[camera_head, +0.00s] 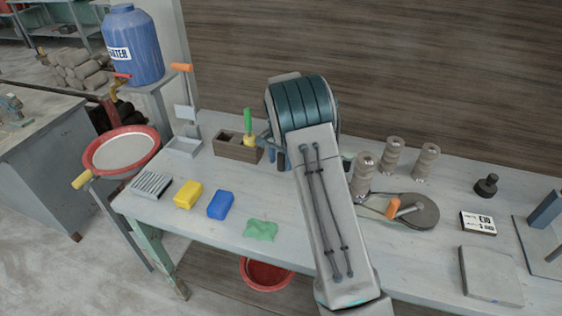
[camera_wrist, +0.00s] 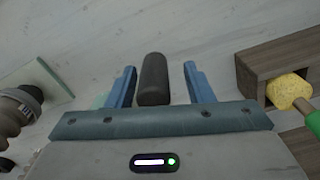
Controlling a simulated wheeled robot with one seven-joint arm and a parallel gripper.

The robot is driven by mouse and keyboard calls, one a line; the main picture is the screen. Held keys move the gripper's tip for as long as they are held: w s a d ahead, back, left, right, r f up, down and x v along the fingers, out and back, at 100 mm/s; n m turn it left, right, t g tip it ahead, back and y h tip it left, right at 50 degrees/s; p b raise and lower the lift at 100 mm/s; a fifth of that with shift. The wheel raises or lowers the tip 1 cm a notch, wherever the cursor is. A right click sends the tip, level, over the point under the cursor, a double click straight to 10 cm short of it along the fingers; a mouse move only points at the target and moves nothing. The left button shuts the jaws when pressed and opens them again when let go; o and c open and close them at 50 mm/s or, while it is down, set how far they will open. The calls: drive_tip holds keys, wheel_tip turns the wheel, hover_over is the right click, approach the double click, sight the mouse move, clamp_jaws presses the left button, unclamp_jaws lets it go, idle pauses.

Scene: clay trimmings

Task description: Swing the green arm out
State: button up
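My gripper (camera_head: 281,160) reaches down at the back of the table, beside the wooden box. In the wrist view its two blue fingers (camera_wrist: 159,66) are apart, with a dark grey cylinder (camera_wrist: 154,82) between them. Gaps show on both sides of the cylinder, so the fingers are not closed on it. A pale green piece (camera_wrist: 99,101) shows beside the left finger; I cannot tell whether it belongs to the green arm or joins the cylinder. A pale green plate (camera_wrist: 48,78) shows farther left. My own arm hides much of this spot in the head view.
The wooden box (camera_head: 238,149) holds a green-handled tool (camera_head: 247,122). Grey spools (camera_head: 392,152) and a round grey disc (camera_head: 418,211) with an orange handle stand right.

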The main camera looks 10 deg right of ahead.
drive_tip(key=shift+s, duration=0.1)
wheel_tip(320, 180, up, 14)
drive_tip(key=b, duration=0.2)
drive_tip(key=shift+f, duration=0.15)
idle(0.4)
drive_tip(key=s+d+r+n+t, duration=0.15)
drive_tip(key=s+r, duration=0.25)
drive_tip(key=s, duration=0.5)
drive_tip(key=s+r+n, duration=0.3)
drive_tip(key=s+r, duration=0.1)
drive_tip(key=s, duration=0.5)
drive_tip(key=s+f+n+t, duration=0.1)
drive_tip(key=s+f+n, duration=0.1)
drive_tip(key=s, duration=0.7)
drive_tip(key=s+f+n, duration=0.2)
drive_tip(key=s+f, duration=0.1)
drive_tip(key=s, duration=0.7)
drive_tip(key=shift+a+f+n+t, duration=0.2)
drive_tip(key=shift+a+n+t, duration=0.15)
